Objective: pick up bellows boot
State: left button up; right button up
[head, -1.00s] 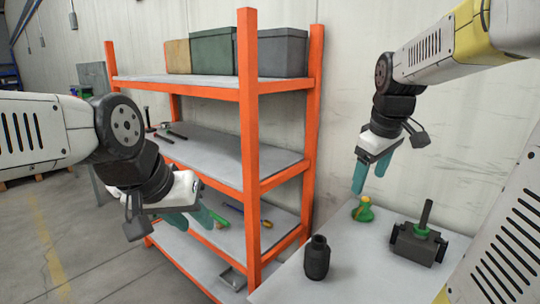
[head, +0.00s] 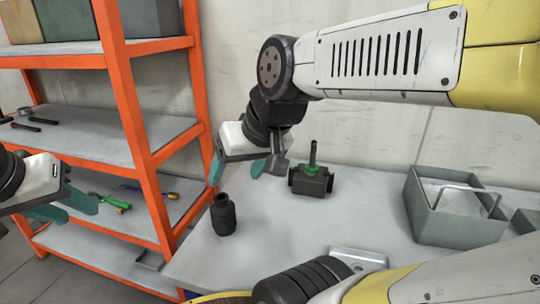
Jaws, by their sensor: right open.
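The bellows boot (head: 223,217), a black ribbed sleeve with a narrower open neck, stands upright on the light grey table (head: 290,245) near its left edge. My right gripper (head: 235,177) is open and empty, with teal fingers spread. In the picture it is just above the boot; the gap between them is hard to judge. My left gripper (head: 66,208) is at the left edge, in front of the shelf and well apart from the boot. Its teal fingers look spread with nothing between them.
A dark screw jack body (head: 311,182) with a green collar and upright screw stands right of the boot. A grey-green open bin (head: 455,222) with a handle is further right. An orange shelf rack (head: 128,110) with tools stands at the left. The table's middle is clear.

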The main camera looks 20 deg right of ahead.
aim_at(223, 209)
jog(key=k+j+z, duration=0.1)
jog(key=z, duration=1.25)
jog(key=l+u, duration=0.7)
jog(key=i+j, duration=0.05)
